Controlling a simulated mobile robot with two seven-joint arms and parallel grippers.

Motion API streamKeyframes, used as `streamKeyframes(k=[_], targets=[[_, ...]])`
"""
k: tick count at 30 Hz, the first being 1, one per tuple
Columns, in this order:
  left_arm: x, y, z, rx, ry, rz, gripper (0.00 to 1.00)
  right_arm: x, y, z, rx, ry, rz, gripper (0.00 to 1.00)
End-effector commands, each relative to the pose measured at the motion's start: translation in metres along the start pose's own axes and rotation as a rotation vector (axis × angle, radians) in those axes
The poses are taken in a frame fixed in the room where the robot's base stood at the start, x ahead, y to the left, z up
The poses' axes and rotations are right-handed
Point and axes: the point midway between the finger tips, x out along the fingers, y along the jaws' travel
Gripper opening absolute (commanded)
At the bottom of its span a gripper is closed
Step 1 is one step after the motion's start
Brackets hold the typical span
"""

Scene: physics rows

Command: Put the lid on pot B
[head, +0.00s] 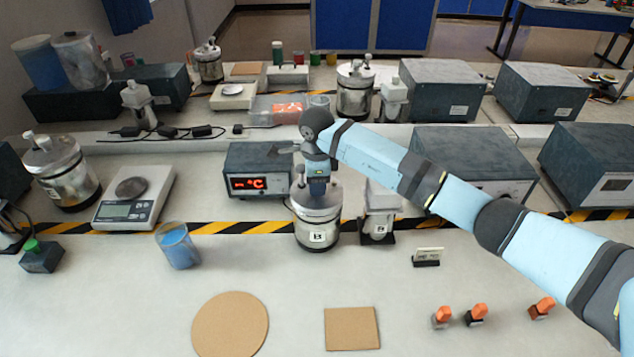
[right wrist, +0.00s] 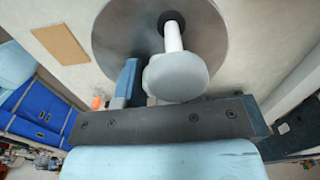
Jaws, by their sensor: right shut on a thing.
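Pot B (head: 318,237) is a shiny metal pot with a dark base and a white "B" label, standing upright on the bench in the middle of the head view. Its round grey lid (head: 303,204) is at the pot's top, and appears level; I cannot tell whether it is fully seated. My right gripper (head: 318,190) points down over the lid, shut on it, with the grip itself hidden. In the right wrist view, the lid (right wrist: 112,35) lies under the gripper (right wrist: 130,85), with a pale post and grey cap (right wrist: 178,75) beside the finger. My left gripper is out of view.
A white bottle (head: 380,205) stands close right of pot B. A display box (head: 258,172) is behind left, a blue beaker (head: 178,246) left. A round cork mat (head: 230,323) and a square one (head: 352,328) lie in front. Small orange-topped items (head: 476,313) are front right.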

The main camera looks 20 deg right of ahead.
Motion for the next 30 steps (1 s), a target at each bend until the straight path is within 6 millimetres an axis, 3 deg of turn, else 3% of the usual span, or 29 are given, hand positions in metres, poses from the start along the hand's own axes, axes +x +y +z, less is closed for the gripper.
streamKeyframes(k=[30], targets=[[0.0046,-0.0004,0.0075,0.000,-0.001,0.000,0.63,0.0060,-0.0007,-0.0002,0.000,-0.001,-0.001,0.03]])
